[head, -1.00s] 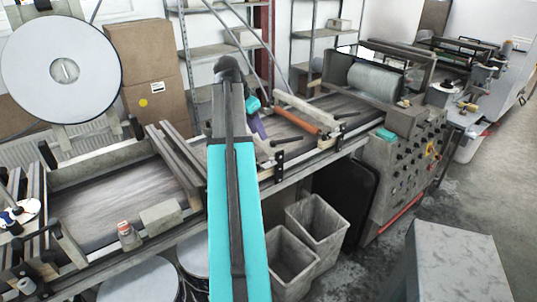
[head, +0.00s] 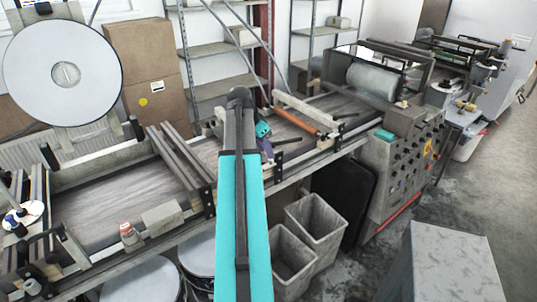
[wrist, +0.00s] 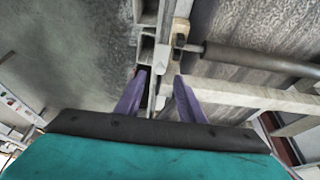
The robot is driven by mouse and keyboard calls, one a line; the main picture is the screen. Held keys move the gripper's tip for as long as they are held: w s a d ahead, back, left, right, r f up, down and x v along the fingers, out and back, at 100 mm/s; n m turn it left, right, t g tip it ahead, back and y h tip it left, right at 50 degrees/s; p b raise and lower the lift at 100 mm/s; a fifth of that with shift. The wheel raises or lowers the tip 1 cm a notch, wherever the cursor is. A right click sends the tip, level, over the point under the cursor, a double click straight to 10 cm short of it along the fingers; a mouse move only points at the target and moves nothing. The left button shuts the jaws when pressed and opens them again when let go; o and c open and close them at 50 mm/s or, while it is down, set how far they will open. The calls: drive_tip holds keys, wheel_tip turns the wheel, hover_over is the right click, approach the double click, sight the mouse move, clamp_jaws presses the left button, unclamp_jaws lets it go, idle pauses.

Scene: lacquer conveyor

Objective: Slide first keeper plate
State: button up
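My gripper (head: 267,149) is over the near edge rail of the conveyor in the head view, beside a small dark bracket plate (head: 278,159). In the wrist view its two purple fingers are spread apart, with the fingertips (wrist: 159,76) on either side of the pale rail (wrist: 163,60). Nothing is clearly held between them. A small tan block (wrist: 180,40) sits on the rail ahead of the fingers, at the end of a roller (wrist: 260,58). I cannot tell for sure which part is the first keeper plate, or whether the fingers touch the rail.
The brown roller (head: 297,122) lies across the belt (head: 265,128). A pale crossbar (wrist: 255,97) lies close to the right finger. Another dark bracket (head: 337,136) stands further right on the rail. Grey bins (head: 318,222) stand below, and a grey cabinet (head: 450,262) is at front right.

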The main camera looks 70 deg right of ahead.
sight(269, 165)
drive_tip(key=shift+p+x, duration=0.6)
drive_tip(key=shift+x, duration=1.65)
clamp_jaws()
